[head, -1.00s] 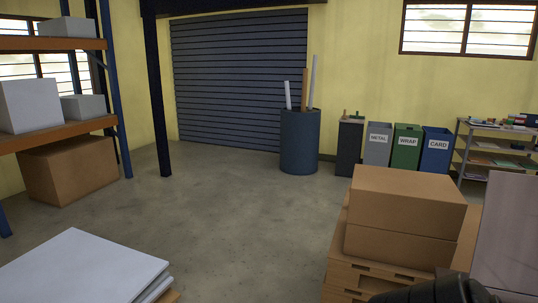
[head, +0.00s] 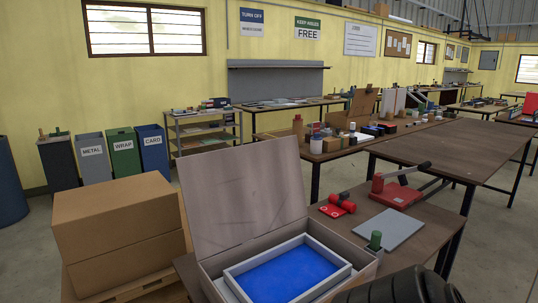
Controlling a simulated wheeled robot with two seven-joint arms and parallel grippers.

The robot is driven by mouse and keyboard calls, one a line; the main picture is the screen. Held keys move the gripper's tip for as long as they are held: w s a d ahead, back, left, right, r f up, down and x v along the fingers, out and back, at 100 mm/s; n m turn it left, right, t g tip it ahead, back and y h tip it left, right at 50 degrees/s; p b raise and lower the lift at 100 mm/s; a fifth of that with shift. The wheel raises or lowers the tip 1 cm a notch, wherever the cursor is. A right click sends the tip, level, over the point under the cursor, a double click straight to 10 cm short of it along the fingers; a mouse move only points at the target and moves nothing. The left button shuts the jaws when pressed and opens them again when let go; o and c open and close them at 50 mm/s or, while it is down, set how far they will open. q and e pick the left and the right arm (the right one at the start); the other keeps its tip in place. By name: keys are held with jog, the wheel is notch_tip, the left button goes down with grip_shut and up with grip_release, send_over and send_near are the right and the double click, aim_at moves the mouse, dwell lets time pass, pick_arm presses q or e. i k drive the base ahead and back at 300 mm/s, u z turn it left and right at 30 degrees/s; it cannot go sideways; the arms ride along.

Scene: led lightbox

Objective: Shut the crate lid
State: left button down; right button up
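The crate (head: 366,264) stands open on a brown table at the bottom middle of the head view. Its lid (head: 243,196) is a plain grey-brown panel standing up at the crate's back left, leaning slightly back. Inside the crate is a pale frame around a blue panel (head: 285,277). The crate's front is cut off by the picture's bottom edge. A dark rounded part of my own arm covers its lower right. No gripper fingers show in this view.
Red tools (head: 337,205), a grey plate (head: 390,230) and a green-topped piece (head: 375,241) lie right of and behind the crate. Stacked cardboard boxes (head: 118,222) stand close on its left. A long bench (head: 440,150) is behind at the right.

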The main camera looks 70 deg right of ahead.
aim_at(232, 197)
jog(key=z, duration=0.05)
jog(key=i, duration=1.95)
jog(key=z, duration=4.9)
